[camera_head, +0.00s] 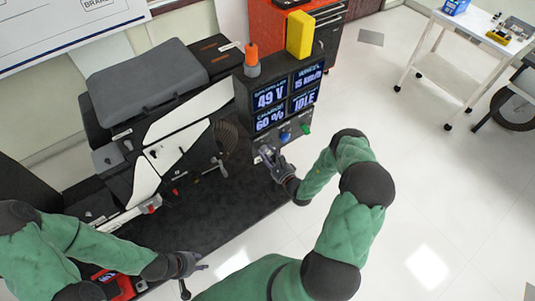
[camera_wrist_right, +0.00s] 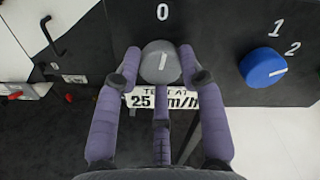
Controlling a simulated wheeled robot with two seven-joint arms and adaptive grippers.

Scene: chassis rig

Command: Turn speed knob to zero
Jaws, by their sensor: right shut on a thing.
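A grey round knob (camera_wrist_right: 160,63) with a white pointer line sits on the dark panel below a printed "0" in the right wrist view. Its line points roughly up toward the 0, slightly tilted. My right gripper (camera_wrist_right: 160,74) is shut on this knob, with fingers on its left and right sides. In the head view my right gripper (camera_head: 268,156) is at the lower left of the display box (camera_head: 243,100), and the knob is hard to make out there. The screen reads 15 km/h and IDLE. My left gripper (camera_head: 196,279) is open and empty, low over the floor.
A blue knob (camera_wrist_right: 263,68) marked 1 and 2 is to the right on the panel. A green knob (camera_head: 305,128) also shows. A label (camera_wrist_right: 160,97) reads 25 km/h. A yellow block (camera_head: 299,34) and an orange-topped item (camera_head: 251,58) stand on the box.

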